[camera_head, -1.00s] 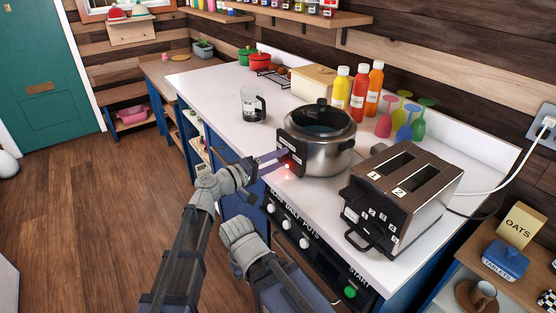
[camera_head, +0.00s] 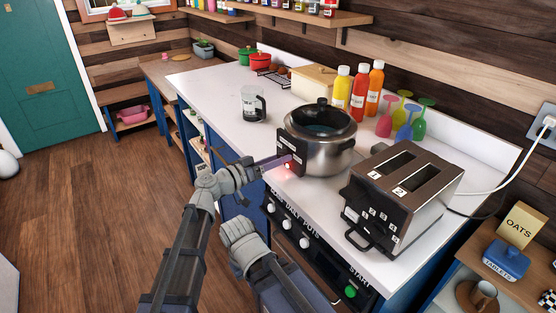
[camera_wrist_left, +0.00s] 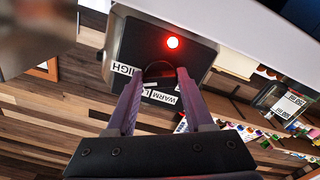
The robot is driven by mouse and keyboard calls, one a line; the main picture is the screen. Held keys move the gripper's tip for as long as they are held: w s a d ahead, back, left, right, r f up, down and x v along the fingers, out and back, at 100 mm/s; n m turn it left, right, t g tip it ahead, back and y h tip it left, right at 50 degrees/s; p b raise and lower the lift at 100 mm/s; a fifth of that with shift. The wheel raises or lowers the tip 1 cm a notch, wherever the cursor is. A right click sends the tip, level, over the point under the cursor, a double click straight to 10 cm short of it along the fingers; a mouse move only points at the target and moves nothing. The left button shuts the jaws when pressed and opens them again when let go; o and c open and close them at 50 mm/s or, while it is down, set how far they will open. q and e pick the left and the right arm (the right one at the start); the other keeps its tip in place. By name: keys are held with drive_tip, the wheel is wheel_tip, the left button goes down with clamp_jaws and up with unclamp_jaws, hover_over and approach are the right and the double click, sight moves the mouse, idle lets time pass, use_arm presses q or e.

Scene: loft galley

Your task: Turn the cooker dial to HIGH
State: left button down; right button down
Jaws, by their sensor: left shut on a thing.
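The cooker (camera_head: 325,152) is a round steel pot with a dark lid and a dark front panel, standing on the white counter. In the left wrist view its panel (camera_wrist_left: 190,62) appears upside down, with a lit red lamp (camera_wrist_left: 173,42), a HIGH label (camera_wrist_left: 124,68) and a WARM label (camera_wrist_left: 162,97). A third label is partly hidden. My left gripper (camera_head: 284,160) reaches the panel from the left. In the left wrist view its fingers are shut on the dark dial (camera_wrist_left: 158,69), between the labels. The dial's pointer cannot be made out.
A toaster (camera_head: 404,188) stands right of the cooker. A glass jug (camera_head: 252,104) stands behind to the left; bottles (camera_head: 359,90) and coloured goblets (camera_head: 403,116) stand behind to the right. The counter (camera_head: 215,95) is clear at far left. Knobs line the oven front below.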

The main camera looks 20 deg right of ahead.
use_arm(q)
drive_tip(key=shift+f+m, duration=0.1)
drive_tip(key=shift+m, duration=0.9)
drive_tip(key=shift+c, duration=1.4)
unclamp_jaws()
drive_tip(key=shift+a, duration=0.1)
drive_tip(key=v, duration=0.7)
drive_tip(key=shift+s+a, duration=0.15)
drive_tip(key=shift+a, duration=0.15)
